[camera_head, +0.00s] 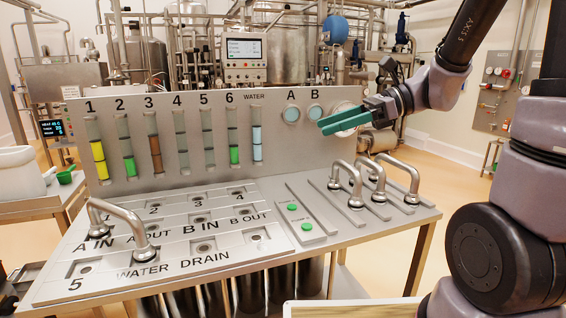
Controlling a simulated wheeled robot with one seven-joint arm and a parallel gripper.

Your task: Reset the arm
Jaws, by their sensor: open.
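My gripper (322,126) shows at the upper right of the panel, with teal fingers pointing left. My arm reaches in from the right side of the picture. The fingers overlap in this view, so the gap between them is hard to see. The gripper covers part of a round fitting at the panel's right end.
A steel station (275,238) holds a numbered panel (270,101) with coloured sight tubes. A bent pipe (124,218) stands at left, and several pipe handles (346,181) stand at right. Two green buttons (292,206) sit between. A white container (18,172) is far left.

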